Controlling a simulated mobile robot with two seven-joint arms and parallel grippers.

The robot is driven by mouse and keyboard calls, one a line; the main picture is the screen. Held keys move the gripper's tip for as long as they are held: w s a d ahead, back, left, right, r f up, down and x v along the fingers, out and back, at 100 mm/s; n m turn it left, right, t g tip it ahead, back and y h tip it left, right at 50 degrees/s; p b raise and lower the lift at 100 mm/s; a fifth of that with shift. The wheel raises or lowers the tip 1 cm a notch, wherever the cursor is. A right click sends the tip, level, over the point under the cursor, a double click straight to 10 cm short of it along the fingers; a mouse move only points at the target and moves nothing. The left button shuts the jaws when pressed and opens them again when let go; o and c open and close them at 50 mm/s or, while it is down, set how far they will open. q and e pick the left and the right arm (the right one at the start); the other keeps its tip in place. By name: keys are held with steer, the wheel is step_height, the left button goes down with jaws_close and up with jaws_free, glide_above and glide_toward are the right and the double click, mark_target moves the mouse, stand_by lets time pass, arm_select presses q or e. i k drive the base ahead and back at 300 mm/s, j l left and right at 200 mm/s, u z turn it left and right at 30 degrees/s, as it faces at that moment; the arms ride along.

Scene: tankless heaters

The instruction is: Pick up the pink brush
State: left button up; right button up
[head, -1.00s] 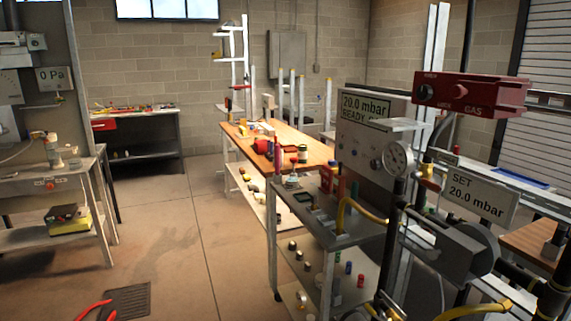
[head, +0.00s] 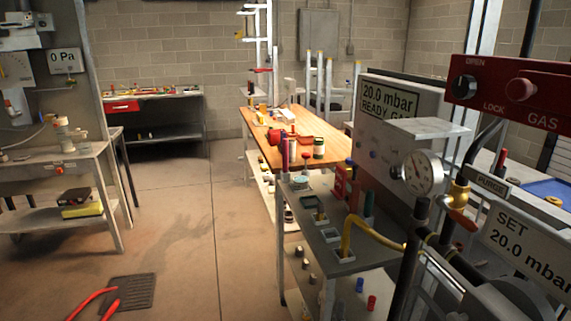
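I cannot make out a pink brush for certain. A slim pinkish-red upright object (head: 285,156) stands at the near end of the wooden-topped bench (head: 335,147), by the grey cart. It is too small to tell whether it is a brush. A second reddish upright object (head: 293,150) is right beside it. Neither of my grippers is in view.
The grey cart (head: 322,237) with fittings and a yellow hose (head: 370,231) stands ahead right. A gas panel (head: 520,90) and gauge (head: 424,173) crowd the right. A side table (head: 45,163) is at left. Floor between is clear, except red curved pieces (head: 92,303) beside a grate (head: 131,291).

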mark_target(284, 142)
steer(key=i+j+z, duration=0.15)
steer(key=i+j, duration=0.25)
steer(key=i, duration=0.15)
steer(key=i+j+z, duration=0.15)
steer(key=i+j, duration=0.35)
steer(key=i+j+z, duration=0.15)
steer(key=i+j, duration=0.4)
steer(key=i+j+z, duration=0.1)
steer(key=i+j, duration=0.4)
steer(key=i+j+z, duration=0.15)
steer(key=i+j, duration=0.3)
steer(key=j, duration=0.25)
